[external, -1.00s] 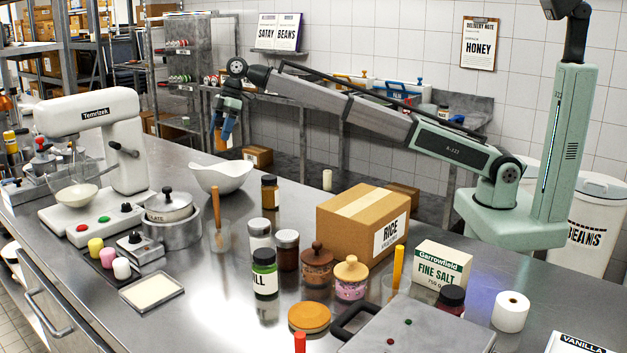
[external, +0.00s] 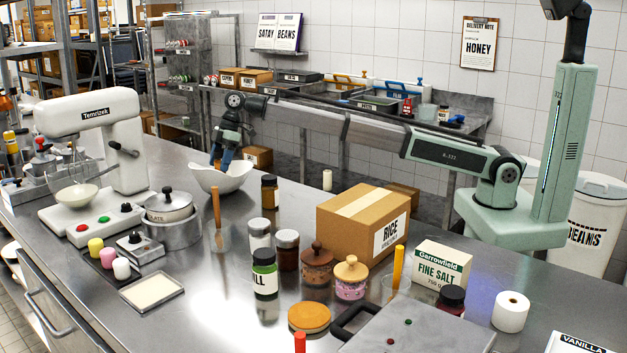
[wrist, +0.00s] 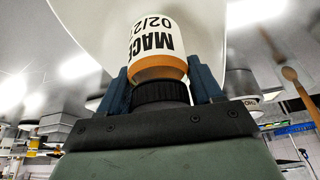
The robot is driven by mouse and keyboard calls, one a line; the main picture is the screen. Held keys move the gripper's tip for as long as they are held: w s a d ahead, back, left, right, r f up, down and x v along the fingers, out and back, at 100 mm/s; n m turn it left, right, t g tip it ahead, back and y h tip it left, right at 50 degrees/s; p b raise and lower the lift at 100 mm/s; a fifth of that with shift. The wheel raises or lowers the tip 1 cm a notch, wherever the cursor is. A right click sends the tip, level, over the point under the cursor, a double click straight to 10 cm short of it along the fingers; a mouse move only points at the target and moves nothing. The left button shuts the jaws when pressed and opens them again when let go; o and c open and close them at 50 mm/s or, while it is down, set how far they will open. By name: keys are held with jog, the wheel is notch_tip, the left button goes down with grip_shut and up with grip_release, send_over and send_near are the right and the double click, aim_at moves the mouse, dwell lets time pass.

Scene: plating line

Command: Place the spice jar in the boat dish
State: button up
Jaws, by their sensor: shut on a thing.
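The spice jar (wrist: 155,48), with an orange-brown body, a white label reading "MACE" and a dark ribbed cap, is held by its cap end between the blue fingers of my gripper (wrist: 163,90). The white boat dish (external: 232,180) stands on the steel counter; its pale inside fills the background behind the jar in the wrist view (wrist: 85,22). In the external view my gripper (external: 220,160) reaches down into the dish's opening, shut on the jar. The jar is mostly hidden there, and I cannot tell whether it touches the dish's bottom.
A wooden-handled tool in a clear cup (external: 217,215) and an amber jar (external: 269,192) stand near the dish. A stand mixer (external: 115,135) and a lidded pot (external: 170,215) are to the left. The rice box (external: 350,228) and several jars stand to the right.

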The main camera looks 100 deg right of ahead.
jog(key=shift+f, duration=2)
jog(key=o, duration=0.9)
jog(key=shift+f, duration=0.15)
jog(key=shift+o, duration=0.2)
jog(key=v, duration=1.2)
jog(key=shift+a, duration=0.1)
